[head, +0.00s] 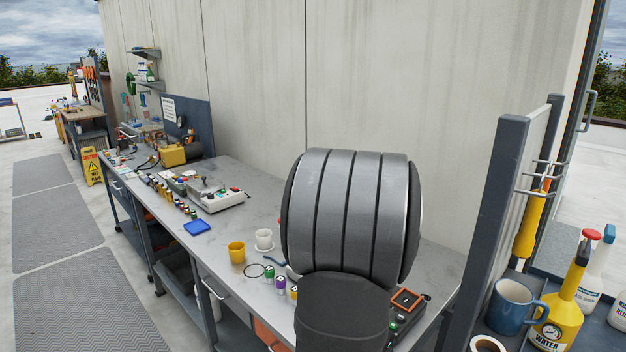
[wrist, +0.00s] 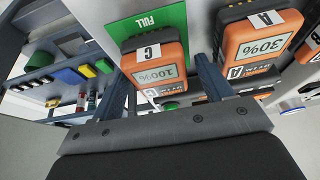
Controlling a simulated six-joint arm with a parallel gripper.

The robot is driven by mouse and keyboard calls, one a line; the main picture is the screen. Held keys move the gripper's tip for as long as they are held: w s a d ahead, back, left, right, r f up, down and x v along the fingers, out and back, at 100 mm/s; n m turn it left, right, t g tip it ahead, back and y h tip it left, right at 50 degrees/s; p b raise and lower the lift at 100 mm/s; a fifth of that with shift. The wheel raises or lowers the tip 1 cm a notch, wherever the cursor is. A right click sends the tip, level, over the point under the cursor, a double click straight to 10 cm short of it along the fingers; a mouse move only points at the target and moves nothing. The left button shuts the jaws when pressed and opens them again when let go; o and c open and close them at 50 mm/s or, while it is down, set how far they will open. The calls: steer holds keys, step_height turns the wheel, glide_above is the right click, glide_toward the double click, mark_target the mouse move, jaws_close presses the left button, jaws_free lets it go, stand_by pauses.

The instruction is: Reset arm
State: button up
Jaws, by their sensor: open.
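My gripper (wrist: 163,78) shows in the wrist view with its two blue-grey fingers apart. An orange and grey battery marked C, 100% (wrist: 158,70), shows between and beyond the fingers, by a green FULL panel (wrist: 145,25). I cannot tell whether a finger touches it. A similar battery marked A, 30% (wrist: 258,45), is to the right of the right finger. In the head view my grey arm stands large over the bench and hides part of it; my gripper is not visible there.
At right, a shelf carries a blue mug (head: 512,305) and a yellow water bottle (head: 562,310). The wall is behind the bench.

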steer(key=v, duration=1.2)
steer(key=x, duration=1.2)
step_height(320, 180, up, 10)
steer(key=r, duration=0.1)
steer(key=w+d+r, duration=0.2)
steer(key=w+d, duration=1)
steer(key=w, duration=0.3)
step_height(320, 180, down, 8)
steer(key=shift+r, duration=0.1)
steer(key=shift+w+f, duration=0.1)
steer(key=shift+f, duration=0.55)
steer(key=shift+o, duration=0.5)
